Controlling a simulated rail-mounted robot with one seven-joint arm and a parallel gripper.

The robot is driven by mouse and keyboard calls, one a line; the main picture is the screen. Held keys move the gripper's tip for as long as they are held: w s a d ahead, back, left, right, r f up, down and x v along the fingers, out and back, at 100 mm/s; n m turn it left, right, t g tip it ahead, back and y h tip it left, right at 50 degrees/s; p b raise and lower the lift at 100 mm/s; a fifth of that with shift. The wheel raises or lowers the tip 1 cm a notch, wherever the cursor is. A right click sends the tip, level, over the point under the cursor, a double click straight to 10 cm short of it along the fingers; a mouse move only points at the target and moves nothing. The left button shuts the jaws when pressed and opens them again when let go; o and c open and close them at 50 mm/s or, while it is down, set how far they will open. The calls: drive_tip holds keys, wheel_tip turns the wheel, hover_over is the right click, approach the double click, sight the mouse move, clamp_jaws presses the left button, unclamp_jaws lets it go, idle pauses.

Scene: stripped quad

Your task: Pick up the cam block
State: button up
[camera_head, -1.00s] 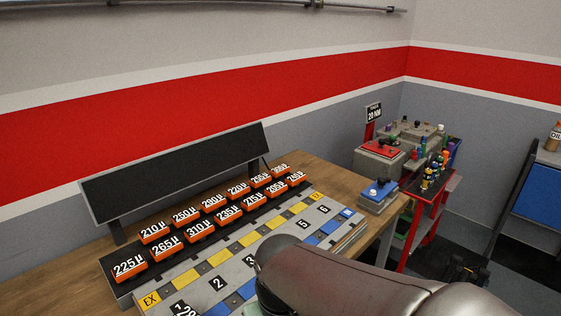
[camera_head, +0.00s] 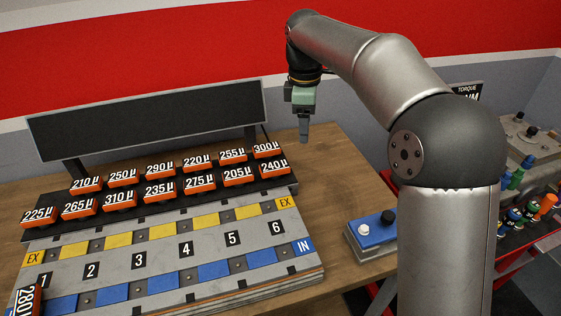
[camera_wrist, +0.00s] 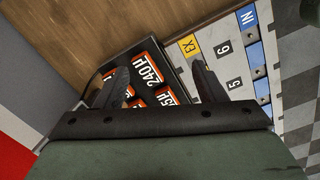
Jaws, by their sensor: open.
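No block in view is marked as the cam block, and I cannot tell which one it is. A grey slab (camera_head: 205,255) has yellow EX squares, blue IN squares and numbers 1 to 6. A loose orange 280µ block (camera_head: 27,299) is at its lower left corner, cut off by the picture edge. My gripper (camera_head: 304,132) points down, empty, above the table beside the rack's right end. In the wrist view, my gripper (camera_wrist: 160,86) has its fingers apart, with the 240µ block (camera_wrist: 150,69) showing between and beyond them.
A black rack (camera_head: 285,187) holds two rows of orange number blocks, with a dark panel (camera_head: 150,118) behind it. A blue-topped box (camera_head: 371,228) with two knobs stands on the table at right. Bare wood (camera_head: 345,190) lies between rack and box.

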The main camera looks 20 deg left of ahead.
drive_tip(key=w+a+f+n, duration=0.25)
drive_tip(key=a+n, duration=0.25)
drive_tip(key=a, duration=0.3)
hover_over(274, 166)
drive_tip(key=f, duration=1)
drive_tip(key=shift+w+d+f+b, duration=0.3)
drive_tip(key=shift+w+d+f, duration=0.1)
drive_tip(key=shift+s+a+f+p, duration=0.1)
drive_tip(key=shift+f+p, duration=0.1)
drive_tip(key=shift+f, duration=0.75)
drive_tip(key=shift+s+a+f+p, duration=0.15)
drive_tip(key=shift+f+p, duration=0.1)
drive_tip(key=shift+f, duration=0.7)
drive_tip(key=shift+s+a+f+p, duration=0.1)
drive_tip(key=shift+f+p, duration=0.1)
drive_tip(key=shift+f, duration=0.75)
drive_tip(key=c, duration=1.1)
